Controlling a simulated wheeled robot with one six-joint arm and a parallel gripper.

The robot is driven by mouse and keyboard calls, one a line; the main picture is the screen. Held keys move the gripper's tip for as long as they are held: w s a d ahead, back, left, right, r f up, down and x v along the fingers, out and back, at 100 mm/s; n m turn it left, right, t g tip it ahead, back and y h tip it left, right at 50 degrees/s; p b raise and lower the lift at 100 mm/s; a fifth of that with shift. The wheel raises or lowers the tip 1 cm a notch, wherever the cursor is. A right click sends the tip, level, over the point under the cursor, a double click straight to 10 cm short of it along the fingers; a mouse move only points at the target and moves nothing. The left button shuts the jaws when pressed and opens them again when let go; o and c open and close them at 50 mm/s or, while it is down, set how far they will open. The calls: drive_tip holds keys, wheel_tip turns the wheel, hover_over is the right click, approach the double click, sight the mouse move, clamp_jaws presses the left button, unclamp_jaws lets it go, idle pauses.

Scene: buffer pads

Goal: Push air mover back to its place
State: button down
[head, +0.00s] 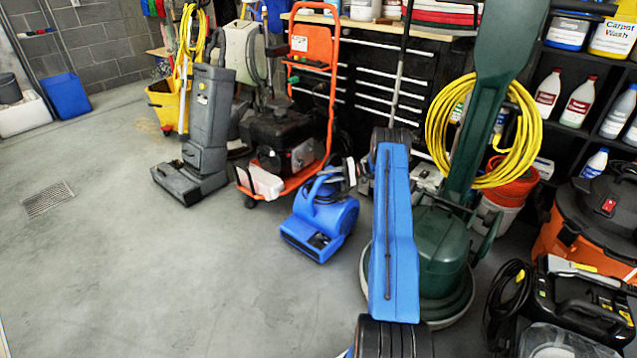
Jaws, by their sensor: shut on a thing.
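The blue air mover (322,222) stands on the concrete floor near the middle of the head view, its dark outlet facing the lower left. My gripper (347,174) is at the upper right of the air mover, by its handle, and is shut on it. The fingers are small here and partly hidden behind my blue arm link, so their exact grip is hard to see.
An orange-framed machine (322,75) stands close behind the air mover, with a grey upright floor machine (207,125) farther left. A green floor polisher (440,245) stands to the right, partly behind my arm. The floor (170,270) at left and front is clear.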

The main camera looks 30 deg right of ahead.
drive_tip(key=shift+w+d, duration=0.15)
drive_tip(key=shift+d, duration=0.35)
drive_tip(key=shift+w+d, duration=0.15)
drive_tip(key=shift+d, duration=0.35)
drive_tip(key=c, duration=1.5)
unclamp_jaws()
drive_tip(key=shift+d, duration=0.1)
drive_tip(key=v, duration=1.2)
drive_tip(key=shift+s, duration=0.1)
